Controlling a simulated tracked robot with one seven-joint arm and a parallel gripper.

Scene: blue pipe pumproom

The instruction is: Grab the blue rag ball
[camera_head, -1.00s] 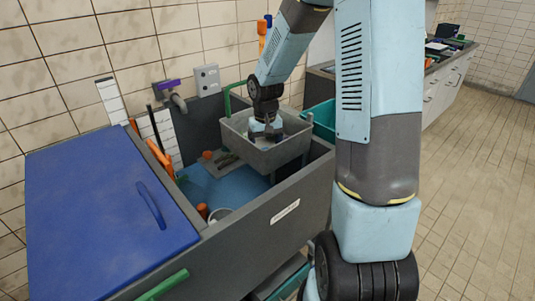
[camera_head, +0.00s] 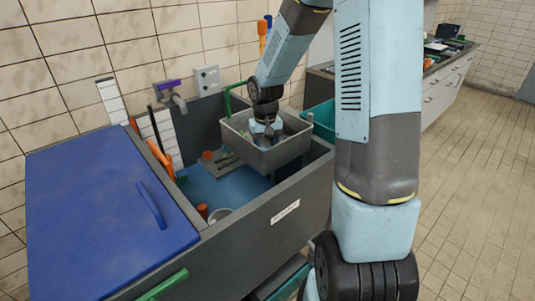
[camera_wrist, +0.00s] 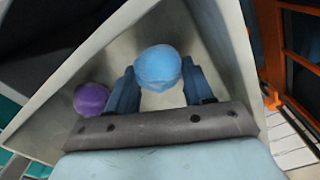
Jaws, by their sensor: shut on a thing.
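The blue rag ball (camera_wrist: 158,66) is a light blue, roundish lump between the two fingers of my gripper (camera_wrist: 158,84) in the wrist view. My gripper is shut on it, inside a grey open tray (camera_wrist: 215,25). In the head view my gripper reaches down into the same grey tray (camera_head: 262,160), and the ball itself is hidden there by my wrist and the tray wall.
A purple ball (camera_wrist: 91,99) lies in the tray to the left of my gripper. The tray sits at the back right of a dark grey sink-like bin (camera_head: 285,205). A blue lid (camera_head: 100,205) covers the bin's left part. A teal crate (camera_head: 322,117) stands behind on the right.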

